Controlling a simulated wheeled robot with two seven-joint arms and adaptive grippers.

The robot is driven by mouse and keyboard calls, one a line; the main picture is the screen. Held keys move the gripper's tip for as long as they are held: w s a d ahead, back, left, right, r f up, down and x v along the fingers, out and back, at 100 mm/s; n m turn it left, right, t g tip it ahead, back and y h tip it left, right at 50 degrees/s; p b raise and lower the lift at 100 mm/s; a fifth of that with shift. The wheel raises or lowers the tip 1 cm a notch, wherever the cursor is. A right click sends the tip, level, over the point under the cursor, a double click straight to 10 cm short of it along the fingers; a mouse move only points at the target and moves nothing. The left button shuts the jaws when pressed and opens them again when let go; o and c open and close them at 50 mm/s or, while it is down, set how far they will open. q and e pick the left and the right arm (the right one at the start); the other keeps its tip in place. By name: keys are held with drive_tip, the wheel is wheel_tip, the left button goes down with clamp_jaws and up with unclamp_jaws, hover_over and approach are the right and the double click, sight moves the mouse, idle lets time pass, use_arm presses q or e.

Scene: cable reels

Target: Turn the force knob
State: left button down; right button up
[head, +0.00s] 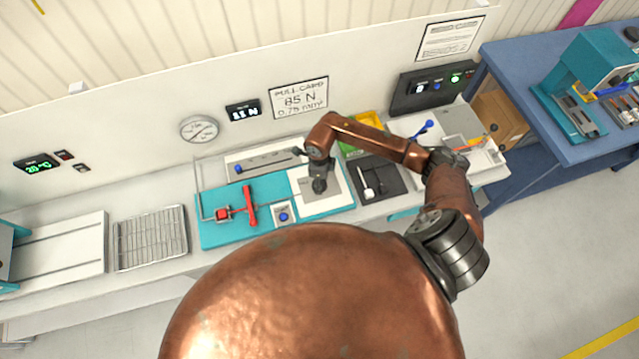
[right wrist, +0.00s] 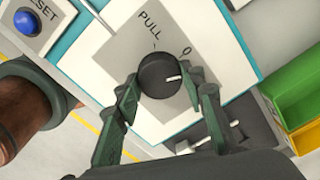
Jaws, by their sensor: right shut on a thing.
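The force knob (right wrist: 158,75) is a round black knob with a white pointer line, on a grey plate (right wrist: 120,55) marked PULL and 0 in the right wrist view. The white line points toward the right finger, below the 0 mark. My right gripper (right wrist: 162,88) is shut on the knob, one green finger on each side. In the head view my right gripper (head: 319,184) reaches down onto the white panel (head: 340,190) on the teal base, and it hides the knob there. My left gripper is not in view.
A blue RESET button (right wrist: 26,20) is near the knob, left in the wrist view. A red clamp with a lever (head: 250,207) stands left on the teal base (head: 215,236). Green and yellow bins (right wrist: 296,95) and a dark tray (head: 391,185) lie to the right. A display (head: 243,112) hangs on the wall.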

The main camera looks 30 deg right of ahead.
drive_tip(key=m+b, duration=0.1)
drive_tip(key=m, duration=0.3)
drive_tip(key=m+b, duration=0.1)
drive_tip(key=m, duration=0.3)
drive_tip(key=shift+m, duration=0.3)
idle(0.3)
drive_tip(key=o, duration=1.2)
drive_tip(key=shift+c, duration=0.2)
